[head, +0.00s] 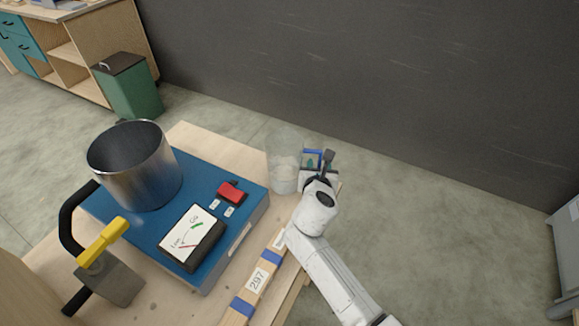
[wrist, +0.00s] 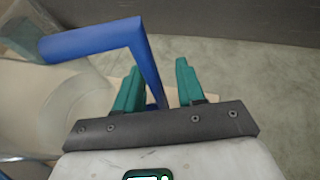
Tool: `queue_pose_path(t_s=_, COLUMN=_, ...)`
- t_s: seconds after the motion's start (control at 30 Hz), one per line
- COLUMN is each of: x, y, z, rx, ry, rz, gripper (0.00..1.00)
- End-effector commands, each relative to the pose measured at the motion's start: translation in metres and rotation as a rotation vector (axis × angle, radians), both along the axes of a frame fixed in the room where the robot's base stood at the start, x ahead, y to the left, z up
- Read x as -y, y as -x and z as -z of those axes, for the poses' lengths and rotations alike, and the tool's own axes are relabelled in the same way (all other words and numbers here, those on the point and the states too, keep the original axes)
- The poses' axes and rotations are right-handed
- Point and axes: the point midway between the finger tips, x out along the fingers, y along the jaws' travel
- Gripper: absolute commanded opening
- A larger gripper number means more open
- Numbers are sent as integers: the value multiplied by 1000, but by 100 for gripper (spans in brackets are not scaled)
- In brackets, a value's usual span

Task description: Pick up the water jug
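The water jug (head: 284,165) is clear, with a blue handle (head: 313,153). It stands upright at the far right part of the wooden table, beside the blue device. My gripper (head: 320,165) is at the handle side of the jug, to its right. In the wrist view the blue handle (wrist: 95,40) reaches across from the clear jug (wrist: 35,95) and bends down between my two green fingers (wrist: 159,75). The fingers are apart, with a gap on the right of the handle. The handle's lower end is hidden behind the gripper.
The wooden table (head: 225,145) holds a blue scale-like device (head: 125,215) with a metal pot (head: 135,170) on it. A yellow-handled tool (head: 105,255) is at its left. A wooden bar marked 297 (head: 258,280) lies in front. A dark wall stands behind.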

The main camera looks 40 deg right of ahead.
Motion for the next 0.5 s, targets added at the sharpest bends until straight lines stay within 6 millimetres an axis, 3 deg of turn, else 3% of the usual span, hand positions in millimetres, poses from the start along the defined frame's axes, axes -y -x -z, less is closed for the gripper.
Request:
queue_pose_path(t_s=0.37, x=0, y=0, z=0, rx=0, ry=0, rz=0, gripper=2)
queue_pose_path(t_s=0.5, x=0, y=0, z=0, rx=0, ry=0, rz=0, gripper=0)
